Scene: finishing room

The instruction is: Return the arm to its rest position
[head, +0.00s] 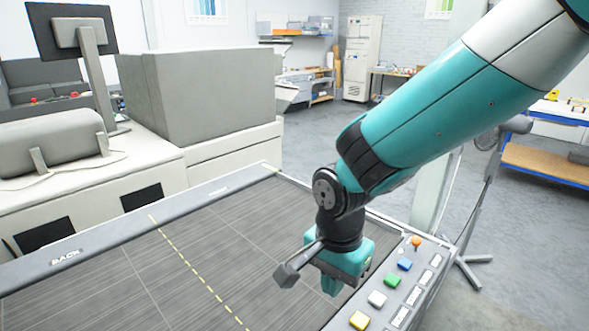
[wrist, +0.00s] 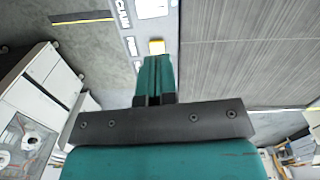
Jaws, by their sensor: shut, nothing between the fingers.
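My gripper (head: 331,287) hangs pointing down over the right part of a dark grey ribbed work surface (head: 130,275), beside the button panel. It also shows in the wrist view (wrist: 154,62), where its two teal fingers lie together with nothing between them. My teal and grey arm reaches in from the upper right of the head view. I cannot tell the exact gap between fingertips and panel.
A large grey box (head: 210,95) and a monitor (head: 70,30) stand behind the surface. A stand (head: 480,200) is at right. The surface's left part is clear.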

